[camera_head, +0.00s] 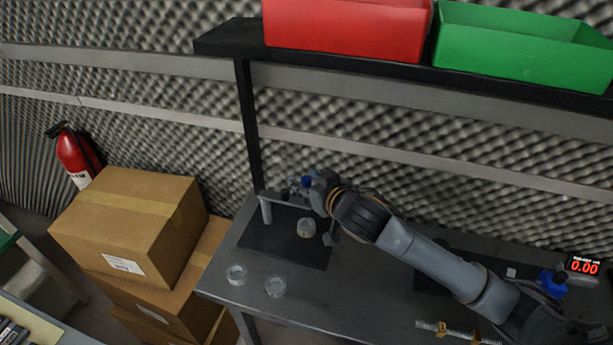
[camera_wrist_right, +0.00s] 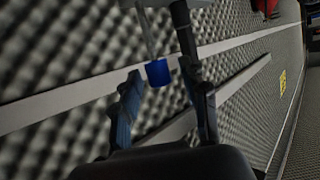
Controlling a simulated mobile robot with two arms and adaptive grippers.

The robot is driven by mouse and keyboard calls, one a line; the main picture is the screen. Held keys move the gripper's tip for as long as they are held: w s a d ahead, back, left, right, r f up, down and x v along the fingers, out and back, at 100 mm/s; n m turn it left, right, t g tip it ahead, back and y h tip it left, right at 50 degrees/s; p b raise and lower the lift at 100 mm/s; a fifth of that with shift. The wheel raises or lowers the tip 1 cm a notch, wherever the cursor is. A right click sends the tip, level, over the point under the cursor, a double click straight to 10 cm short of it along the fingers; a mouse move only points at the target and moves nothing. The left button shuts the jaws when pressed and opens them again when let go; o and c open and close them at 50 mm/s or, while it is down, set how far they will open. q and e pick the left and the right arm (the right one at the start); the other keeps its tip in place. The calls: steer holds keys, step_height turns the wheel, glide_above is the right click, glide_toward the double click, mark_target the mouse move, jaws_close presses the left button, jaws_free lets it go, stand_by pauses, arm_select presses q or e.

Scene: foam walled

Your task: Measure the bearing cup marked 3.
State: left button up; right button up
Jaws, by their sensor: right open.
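Three small pale, clear-looking cups are in the head view. One cup (camera_head: 306,228) is on the black mat (camera_head: 262,238), and two more, a left cup (camera_head: 237,274) and a right cup (camera_head: 275,287), stand on the grey table in front of it. No mark 3 is readable on any of them. My right gripper (camera_head: 298,190) is above the mat's back edge, beside a grey stand (camera_head: 266,210). In the right wrist view my right gripper (camera_wrist_right: 162,88) is open, with a blue knob (camera_wrist_right: 157,72) between or beyond its fingers; I cannot tell which. My left gripper is not seen.
A digital display (camera_head: 582,267) reads 0.00 at the table's right. A threaded rod (camera_head: 455,332) lies at the front. A shelf above holds a red bin (camera_head: 347,28) and a green bin (camera_head: 522,45). Cardboard boxes (camera_head: 128,222) stand left of the table (camera_head: 330,292).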

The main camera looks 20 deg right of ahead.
mark_target(306, 203)
steer(key=shift+w+a+f, duration=0.1)
steer(key=shift+w, duration=0.15)
steer(key=shift+s, duration=0.1)
jaws_close()
steer(key=shift+f, duration=0.2)
step_height(306, 203, down, 5)
steer(key=b, duration=0.3)
steer(key=shift+r, duration=0.1)
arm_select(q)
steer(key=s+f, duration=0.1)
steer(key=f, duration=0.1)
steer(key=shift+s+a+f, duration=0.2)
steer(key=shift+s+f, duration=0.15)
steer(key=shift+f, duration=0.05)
arm_select(e)
steer(key=shift+r, duration=0.1)
